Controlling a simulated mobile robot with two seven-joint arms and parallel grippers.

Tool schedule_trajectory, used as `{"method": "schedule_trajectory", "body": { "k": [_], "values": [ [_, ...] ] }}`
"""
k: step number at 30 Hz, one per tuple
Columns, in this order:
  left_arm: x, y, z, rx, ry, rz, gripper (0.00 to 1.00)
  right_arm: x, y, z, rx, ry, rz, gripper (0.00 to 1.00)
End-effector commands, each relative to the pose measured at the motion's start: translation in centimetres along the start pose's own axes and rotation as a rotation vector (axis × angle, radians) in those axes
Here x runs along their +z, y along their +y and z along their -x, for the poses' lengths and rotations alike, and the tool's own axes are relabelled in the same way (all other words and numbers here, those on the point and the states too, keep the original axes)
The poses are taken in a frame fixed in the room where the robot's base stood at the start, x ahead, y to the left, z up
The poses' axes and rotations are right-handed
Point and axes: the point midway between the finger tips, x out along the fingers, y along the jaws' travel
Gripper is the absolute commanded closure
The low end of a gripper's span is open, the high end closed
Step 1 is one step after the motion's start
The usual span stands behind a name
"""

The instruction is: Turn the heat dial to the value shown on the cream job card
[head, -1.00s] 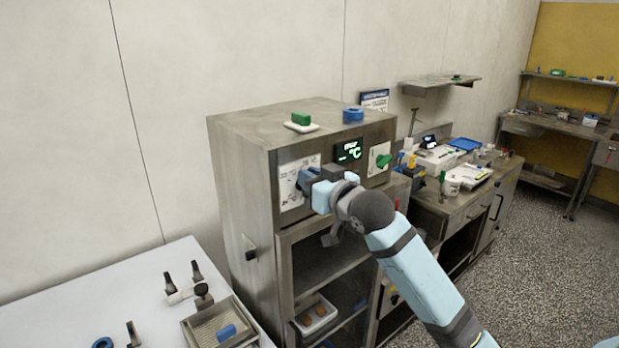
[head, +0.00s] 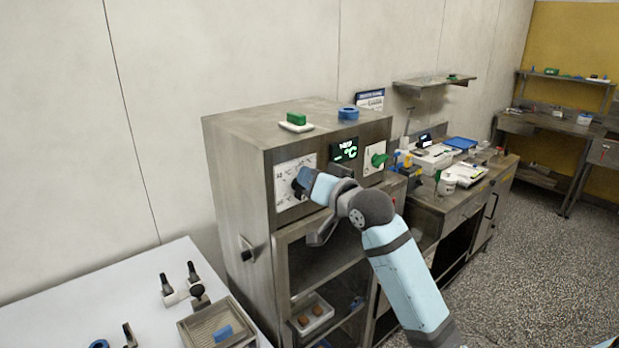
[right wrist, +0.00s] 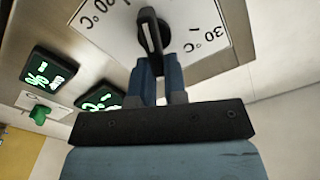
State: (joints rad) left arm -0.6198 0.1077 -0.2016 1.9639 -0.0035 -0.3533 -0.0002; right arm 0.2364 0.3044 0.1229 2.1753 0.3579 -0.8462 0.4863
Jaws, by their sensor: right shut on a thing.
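The heat dial is a black knob (right wrist: 150,35) on a white scale plate (head: 285,192) on the front of the steel cabinet (head: 238,180). In the right wrist view the plate appears upside down, with a "30 °C" mark to the right of the knob. My right gripper (head: 303,180) is at the plate, shut on the knob; its blue fingers (right wrist: 158,78) also show in the right wrist view. In the head view the gripper covers most of the knob. I cannot pick out the cream job card. My left gripper is not in view.
A lit green display (head: 345,150) and a green knob (head: 379,159) are right of the dial. A green block (head: 297,118) and a blue ring (head: 348,113) sit on the cabinet top. A white table (head: 110,290) stands at the front left.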

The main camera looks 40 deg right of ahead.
Motion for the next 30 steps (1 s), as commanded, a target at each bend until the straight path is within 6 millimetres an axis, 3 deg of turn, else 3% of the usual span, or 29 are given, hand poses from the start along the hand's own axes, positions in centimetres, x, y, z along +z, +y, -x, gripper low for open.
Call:
{"method": "schedule_trajectory", "body": {
  "k": [15,30],
  "values": [
    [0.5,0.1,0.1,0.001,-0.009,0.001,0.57,0.1,0.9,-0.1,-0.002,0.002,-0.434,1.00],
    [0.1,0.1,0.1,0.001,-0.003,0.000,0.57,0.3,1.2,-0.1,-0.005,0.002,-0.590,1.00]
  ]
}}
